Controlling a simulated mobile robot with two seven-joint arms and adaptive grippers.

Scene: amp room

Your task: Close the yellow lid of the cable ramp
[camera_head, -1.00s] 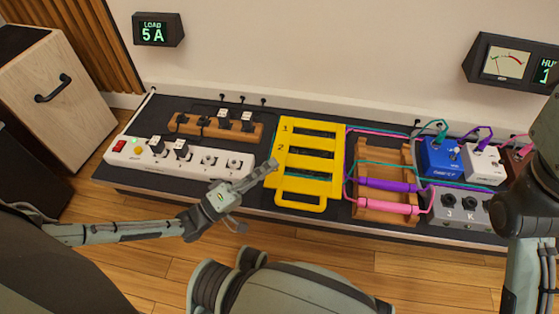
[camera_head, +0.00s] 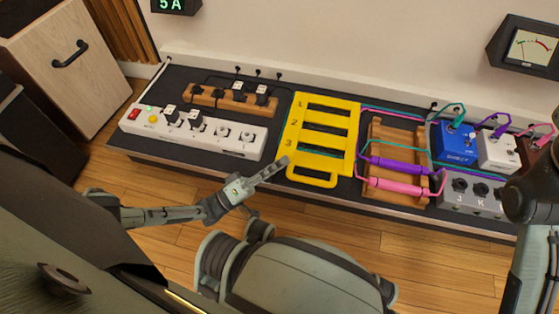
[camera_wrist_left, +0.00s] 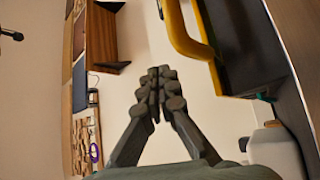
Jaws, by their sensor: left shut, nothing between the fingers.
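The yellow lid (camera_head: 325,147) of the cable ramp is a slotted frame marked 1, 2 and 3, with a loop handle (camera_head: 311,182) at its front. Dark gaps and a teal cable show through its slots; I cannot tell its exact tilt. My left gripper (camera_head: 284,161) is shut and empty at the lid's front left corner, beside the number 3; contact cannot be told. In the left wrist view, the closed fingers (camera_wrist_left: 156,82) point up the picture. The yellow handle (camera_wrist_left: 183,38) stands to their upper right, apart from them. My right gripper is not in view.
A white power strip (camera_head: 227,137) and a wooden plug block (camera_head: 231,98) lie left of the ramp. A wooden rack (camera_head: 397,135) with purple and pink cables stands close on its right, then blue (camera_head: 453,144) and white pedals. Wooden floor lies in front.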

